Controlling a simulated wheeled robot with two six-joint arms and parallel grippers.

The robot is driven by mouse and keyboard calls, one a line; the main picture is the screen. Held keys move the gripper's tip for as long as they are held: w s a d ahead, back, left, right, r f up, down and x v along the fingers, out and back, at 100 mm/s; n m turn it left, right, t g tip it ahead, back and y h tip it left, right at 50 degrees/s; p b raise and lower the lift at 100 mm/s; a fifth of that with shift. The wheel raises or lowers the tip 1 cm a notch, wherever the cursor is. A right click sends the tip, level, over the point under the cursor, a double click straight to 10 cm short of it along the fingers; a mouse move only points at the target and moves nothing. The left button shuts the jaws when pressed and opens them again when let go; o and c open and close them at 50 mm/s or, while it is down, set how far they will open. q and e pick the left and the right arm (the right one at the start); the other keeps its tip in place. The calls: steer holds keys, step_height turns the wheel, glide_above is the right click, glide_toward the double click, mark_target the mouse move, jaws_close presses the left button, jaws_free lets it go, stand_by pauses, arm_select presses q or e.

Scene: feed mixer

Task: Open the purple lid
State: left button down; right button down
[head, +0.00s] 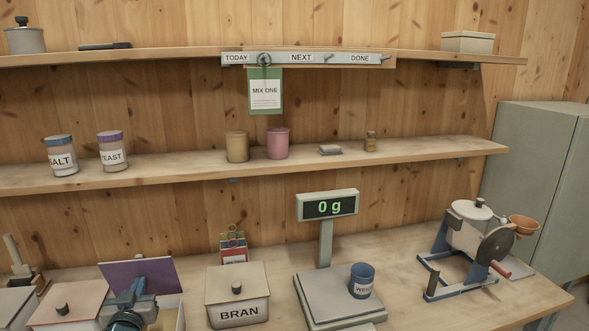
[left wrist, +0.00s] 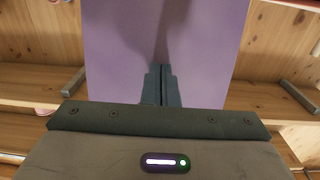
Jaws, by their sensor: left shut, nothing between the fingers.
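The purple lid (head: 155,274) stands raised and tilted back over a pale bin (head: 181,312) at the lower left of the head view. In the left wrist view the lid's flat face (left wrist: 205,50) fills the middle. My left gripper (head: 138,284) is in front of the lid, its fingers (left wrist: 162,84) shut together and empty, pointing at the lid's face. I cannot tell whether the fingertips touch it. My arm hides part of the lid and most of the bin. My right gripper is not in view.
A BRAN bin (head: 236,283) with a closed lid stands to the right, and another knobbed lid (head: 62,308) to the left. Further right are a scale (head: 338,298) reading 0 g with a blue cup (head: 362,276), and a mill (head: 470,235). A shelf (head: 200,168) runs above.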

arm_select(q)
steer(key=b+x, duration=0.1)
steer(key=x, duration=0.7)
steer(key=shift+w, duration=0.2)
stand_by(0.4)
steer(key=v, duration=1.7)
steer(key=shift+p, duration=0.4)
steer(key=shift+s, duration=0.1)
